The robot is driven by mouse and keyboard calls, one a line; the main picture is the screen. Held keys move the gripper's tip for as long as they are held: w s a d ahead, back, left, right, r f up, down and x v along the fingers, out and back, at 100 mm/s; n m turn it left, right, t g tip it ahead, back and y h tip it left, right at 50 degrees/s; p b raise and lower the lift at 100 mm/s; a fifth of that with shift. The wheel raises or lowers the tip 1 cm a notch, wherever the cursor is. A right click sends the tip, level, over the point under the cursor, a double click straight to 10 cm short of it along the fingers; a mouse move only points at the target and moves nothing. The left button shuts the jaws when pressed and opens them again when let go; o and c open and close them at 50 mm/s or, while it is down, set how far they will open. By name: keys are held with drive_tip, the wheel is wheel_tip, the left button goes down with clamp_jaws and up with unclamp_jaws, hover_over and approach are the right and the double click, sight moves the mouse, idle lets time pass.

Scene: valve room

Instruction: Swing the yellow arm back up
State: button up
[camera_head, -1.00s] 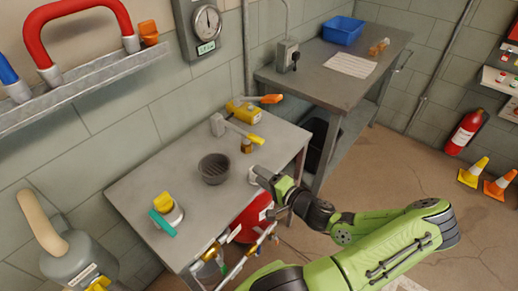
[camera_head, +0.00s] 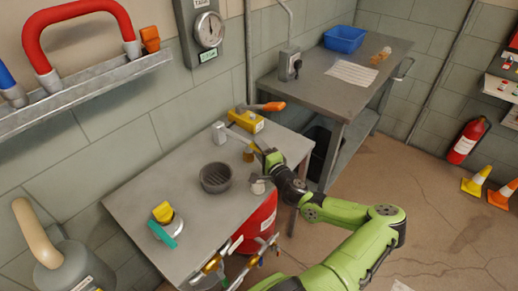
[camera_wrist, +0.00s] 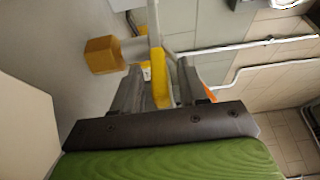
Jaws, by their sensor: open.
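The yellow arm is a lever on a grey block (camera_head: 219,132) on the near grey table (camera_head: 140,205). Its yellow end (camera_head: 252,146) points right and lies low over the table. My gripper (camera_head: 264,170) is beside this end at the table's right part. In the wrist view, my gripper (camera_wrist: 160,90) is open, and the yellow arm (camera_wrist: 160,72) shows between its two fingers. I cannot tell whether either finger touches it. An amber knob (camera_wrist: 103,55) sits left of the fingers; it shows in the head view as a small brass piece (camera_head: 248,155).
A yellow valve body (camera_head: 246,121) with an orange handle (camera_head: 271,106) stands just behind the lever.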

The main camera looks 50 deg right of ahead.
drive_tip(key=shift+w+d, duration=0.1)
drive_tip(key=shift+w, duration=0.2)
drive_tip(key=shift+c, duration=0.4)
clamp_jaws()
